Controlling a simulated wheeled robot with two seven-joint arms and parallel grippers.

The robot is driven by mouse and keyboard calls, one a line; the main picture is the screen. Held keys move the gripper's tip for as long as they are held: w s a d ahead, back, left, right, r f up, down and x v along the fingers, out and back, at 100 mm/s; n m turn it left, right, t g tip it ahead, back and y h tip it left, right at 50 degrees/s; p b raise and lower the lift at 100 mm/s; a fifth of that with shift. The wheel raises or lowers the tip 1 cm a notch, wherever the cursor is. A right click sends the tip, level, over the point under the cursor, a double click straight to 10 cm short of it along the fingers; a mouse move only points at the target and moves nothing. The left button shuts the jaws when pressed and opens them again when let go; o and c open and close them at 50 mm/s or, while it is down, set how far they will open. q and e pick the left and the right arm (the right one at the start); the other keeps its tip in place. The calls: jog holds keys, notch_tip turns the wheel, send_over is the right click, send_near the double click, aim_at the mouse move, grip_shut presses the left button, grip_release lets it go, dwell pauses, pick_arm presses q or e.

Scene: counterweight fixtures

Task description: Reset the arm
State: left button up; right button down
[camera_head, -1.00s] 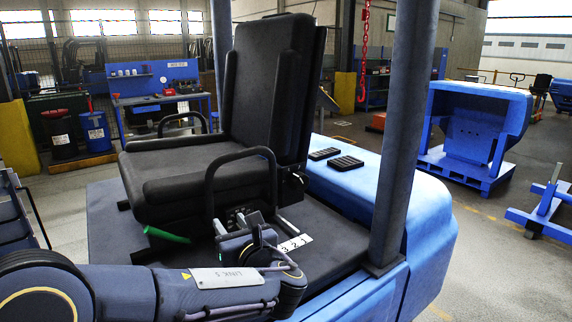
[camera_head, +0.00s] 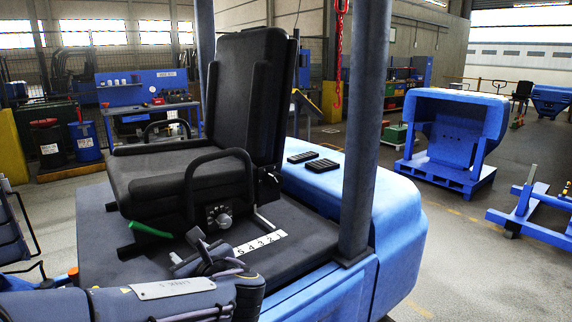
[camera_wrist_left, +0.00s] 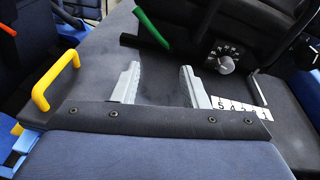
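My left gripper (camera_head: 190,252) is low in the head view, in front of the black seat (camera_head: 185,182). In the left wrist view its two grey fingers are apart with nothing between them (camera_wrist_left: 160,76). A green-handled lever (camera_head: 150,230) sticks out from the seat base and also shows in the wrist view (camera_wrist_left: 150,30). A dial knob (camera_head: 224,220) and a bent metal lever (camera_head: 265,220) are on the seat base's side. A white number strip (camera_head: 262,242) lies on the dark deck beside the gripper. My right gripper is in neither view.
The seat is on a blue truck body (camera_head: 400,225) with a dark upright post (camera_head: 362,130). A yellow handle (camera_wrist_left: 55,80) shows left in the wrist view. A blue counterweight (camera_head: 455,125) on a pallet and a blue stand (camera_head: 530,212) are behind right. Grey floor lies between.

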pick_arm(q)
jog(key=s+a+f+n+g+h, duration=0.3)
jog(key=s+a+f+n+g, duration=0.15)
jog(key=s+n, duration=0.4)
jog(key=s+a+f+n+g+h, duration=0.35)
jog(key=s+a+f+n, duration=0.25)
jog(key=s, duration=0.5)
jog(key=s+d+f+n+t+h, duration=0.1)
jog(key=s+d+n+h, duration=0.6)
jog(key=n, duration=0.6)
jog(key=s+d, duration=0.2)
jog(key=shift+s+d+f+n+t, duration=0.3)
jog(key=shift+s+f+n+t, duration=0.05)
jog(key=shift+f+t, duration=0.05)
jog(key=shift+h, duration=0.25)
